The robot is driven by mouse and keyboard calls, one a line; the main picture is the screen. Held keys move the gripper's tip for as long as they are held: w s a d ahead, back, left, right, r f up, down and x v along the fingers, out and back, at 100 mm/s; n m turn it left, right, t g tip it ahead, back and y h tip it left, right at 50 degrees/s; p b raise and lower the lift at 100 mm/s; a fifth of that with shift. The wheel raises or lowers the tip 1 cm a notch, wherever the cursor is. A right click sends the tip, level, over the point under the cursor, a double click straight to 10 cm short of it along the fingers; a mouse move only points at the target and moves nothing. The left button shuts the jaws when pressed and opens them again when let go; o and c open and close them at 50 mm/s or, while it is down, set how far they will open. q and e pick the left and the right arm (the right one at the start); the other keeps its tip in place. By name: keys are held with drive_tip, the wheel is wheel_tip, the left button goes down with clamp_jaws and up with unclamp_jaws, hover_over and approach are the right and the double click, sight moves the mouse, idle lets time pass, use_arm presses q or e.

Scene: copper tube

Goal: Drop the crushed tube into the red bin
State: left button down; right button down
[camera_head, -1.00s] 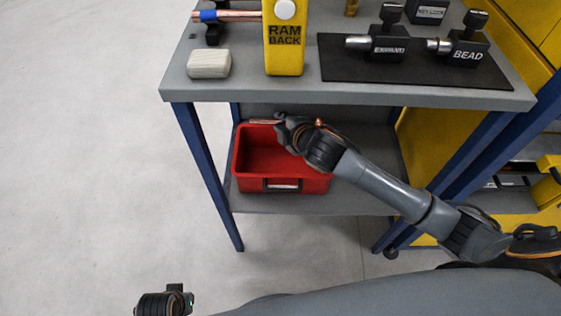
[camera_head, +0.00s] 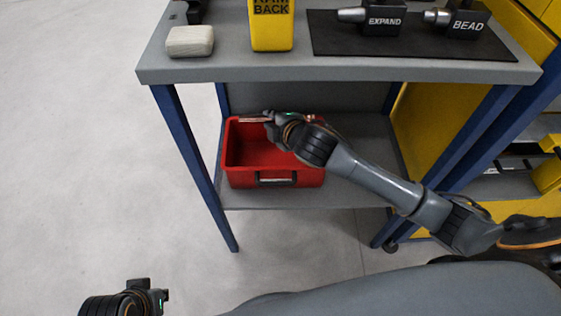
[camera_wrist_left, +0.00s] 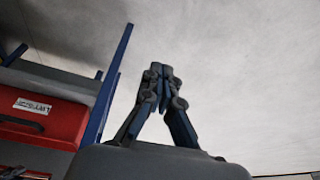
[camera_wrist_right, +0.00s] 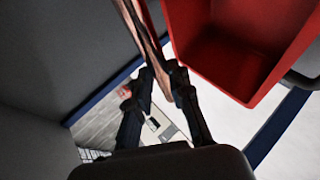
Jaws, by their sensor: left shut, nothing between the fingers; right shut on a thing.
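The red bin (camera_head: 240,178) stands on the lower shelf of the bench. It also shows in the left wrist view (camera_wrist_left: 66,124) and the right wrist view (camera_wrist_right: 285,70). My right gripper (camera_head: 270,123) is at the bin's back rim and shut on the copper tube (camera_head: 253,120). In the right wrist view the tube (camera_wrist_right: 150,40) runs up from the fingertips (camera_wrist_right: 165,80) beside the bin's wall. The tube's height over the rim is hard to tell. My left gripper (camera_head: 160,298) is shut and empty, low at the left, away from the bench; its fingers (camera_wrist_left: 162,82) meet.
The bench top (camera_head: 220,70) is above my right gripper. A blue leg (camera_head: 195,165) stands left of the bin. A yellow block (camera_head: 271,30), a white block (camera_head: 190,41) and black tools (camera_head: 384,20) are on top. The floor at left is clear.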

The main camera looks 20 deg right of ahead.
use_arm(q)
drive_tip(key=w+d+r+t+b, duration=0.1)
drive_tip(key=w+r+t, duration=0.1)
drive_tip(key=w, duration=0.2)
drive_tip(key=w+d+r+t+h+b, duration=0.1)
drive_tip(key=w+t, duration=0.2)
drive_tip(key=w, duration=0.1)
drive_tip(key=shift+w+d+r+b, duration=0.25)
drive_tip(key=shift+d+r+b, duration=0.1)
drive_tip(key=shift+d+b, duration=0.05)
use_arm(e)
drive_tip(key=shift+f, duration=1.3)
drive_tip(key=c, duration=1.1)
unclamp_jaws()
drive_tip(key=shift+c, duration=0.2)
drive_tip(key=v, duration=1.2)
drive_tip(key=shift+d, duration=0.1)
